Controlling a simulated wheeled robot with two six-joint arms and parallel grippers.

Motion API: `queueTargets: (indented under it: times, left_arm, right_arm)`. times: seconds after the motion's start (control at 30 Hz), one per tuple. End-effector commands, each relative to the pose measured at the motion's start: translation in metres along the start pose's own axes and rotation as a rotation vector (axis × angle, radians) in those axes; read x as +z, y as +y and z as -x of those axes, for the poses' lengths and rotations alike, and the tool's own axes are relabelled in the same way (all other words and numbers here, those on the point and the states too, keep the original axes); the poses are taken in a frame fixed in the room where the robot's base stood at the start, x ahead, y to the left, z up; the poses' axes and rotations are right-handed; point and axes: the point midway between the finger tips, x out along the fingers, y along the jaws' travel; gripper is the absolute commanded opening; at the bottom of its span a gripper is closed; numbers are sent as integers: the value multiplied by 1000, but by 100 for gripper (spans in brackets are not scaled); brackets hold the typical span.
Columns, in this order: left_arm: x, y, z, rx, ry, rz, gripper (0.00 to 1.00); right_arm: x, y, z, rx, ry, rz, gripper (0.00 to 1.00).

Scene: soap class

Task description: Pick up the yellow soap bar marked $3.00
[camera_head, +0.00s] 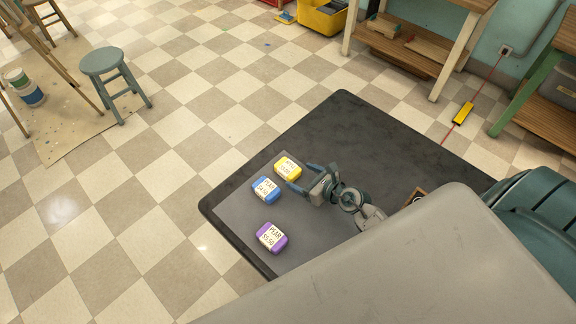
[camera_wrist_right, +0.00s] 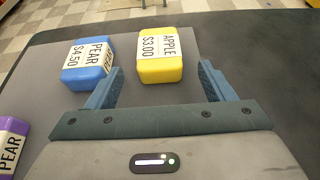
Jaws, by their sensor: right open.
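The yellow soap bar (camera_head: 288,168) lies near the far left edge of the dark table (camera_head: 340,120). In the right wrist view the yellow bar (camera_wrist_right: 160,68) reads APPLE $3.00 on a white label. My right gripper (camera_head: 300,178) is open and empty, its fingers pointing at the yellow bar. In the wrist view the right gripper (camera_wrist_right: 160,85) has one finger on each side, with the bar just ahead, closer to the right finger. No left gripper shows in either view.
A blue soap bar (camera_head: 266,190) marked PEAR $4.50 lies close beside the yellow one, near the left finger in the wrist view. A purple PEAR bar (camera_head: 271,238) lies farther off. A small wooden-edged object (camera_head: 416,196) sits by my arm. The table's far part is clear.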

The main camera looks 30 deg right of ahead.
Motion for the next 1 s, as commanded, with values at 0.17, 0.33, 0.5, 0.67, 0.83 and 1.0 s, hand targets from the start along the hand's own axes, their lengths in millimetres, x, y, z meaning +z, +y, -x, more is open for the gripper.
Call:
queueTargets:
  times: [0.17,0.33,0.5,0.67,0.83,1.0]
  left_arm:
    - [-1,0,1,0,1,0,71]
    - [-2,0,10,0,1,0,71]
    - [-2,0,12,1,1,0,71]
    - [-2,0,12,1,1,0,71]
    - [-2,0,12,1,1,0,71]
    - [-2,0,12,1,1,0,71]
  right_arm:
    - [1,0,-15,1,0,-1,75]
    - [12,2,-33,1,-2,-3,75]
    - [13,2,-58,1,-1,-2,75]
    - [12,2,-66,1,1,1,75]
    - [12,2,-66,1,1,1,75]
    - [12,2,-66,1,0,1,46]
